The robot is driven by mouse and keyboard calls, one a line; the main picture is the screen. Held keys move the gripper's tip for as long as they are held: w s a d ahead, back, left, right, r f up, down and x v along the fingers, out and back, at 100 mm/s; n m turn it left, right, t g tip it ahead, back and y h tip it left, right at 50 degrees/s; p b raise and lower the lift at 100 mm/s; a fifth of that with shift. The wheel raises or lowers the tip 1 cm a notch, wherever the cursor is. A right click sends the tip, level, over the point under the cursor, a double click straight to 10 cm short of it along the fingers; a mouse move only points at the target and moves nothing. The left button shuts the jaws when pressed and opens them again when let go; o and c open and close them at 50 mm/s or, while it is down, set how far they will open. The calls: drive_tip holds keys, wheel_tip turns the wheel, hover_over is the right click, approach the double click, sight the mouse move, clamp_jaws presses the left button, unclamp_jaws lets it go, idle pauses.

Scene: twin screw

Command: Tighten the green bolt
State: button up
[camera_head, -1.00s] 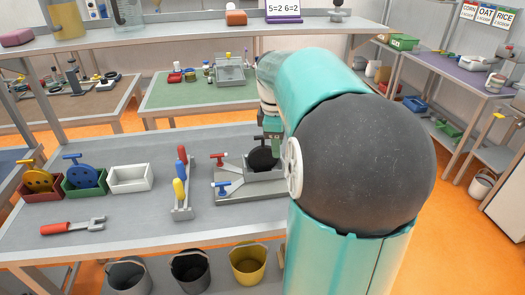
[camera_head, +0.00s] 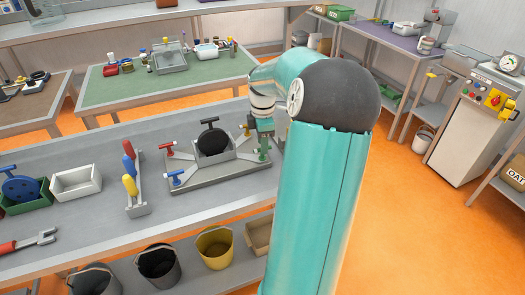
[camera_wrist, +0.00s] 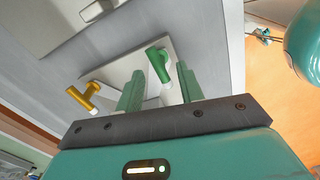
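The green bolt (camera_wrist: 158,62), with a T-shaped head, shows in the wrist view between the two green fingers of my gripper (camera_wrist: 160,78). The fingers are spread, with gaps visible on both sides of the bolt. In the head view my gripper (camera_head: 264,143) points down at the right end of the grey fixture (camera_head: 190,184), and the green bolt is hard to tell from the fingers there. A yellow bolt (camera_wrist: 83,98) stands to the left of my gripper in the wrist view. A black disc (camera_head: 212,141) sits upright in the fixture's middle.
A red bolt (camera_head: 168,147) and a blue bolt (camera_head: 174,175) are on the fixture's left side. A rack with coloured handles (camera_head: 135,190), a white bin (camera_head: 77,182) and a red-handled fork tool (camera_head: 30,242) lie further left. Buckets stand below the table.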

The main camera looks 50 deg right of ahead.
drive_tip(key=shift+f, duration=2)
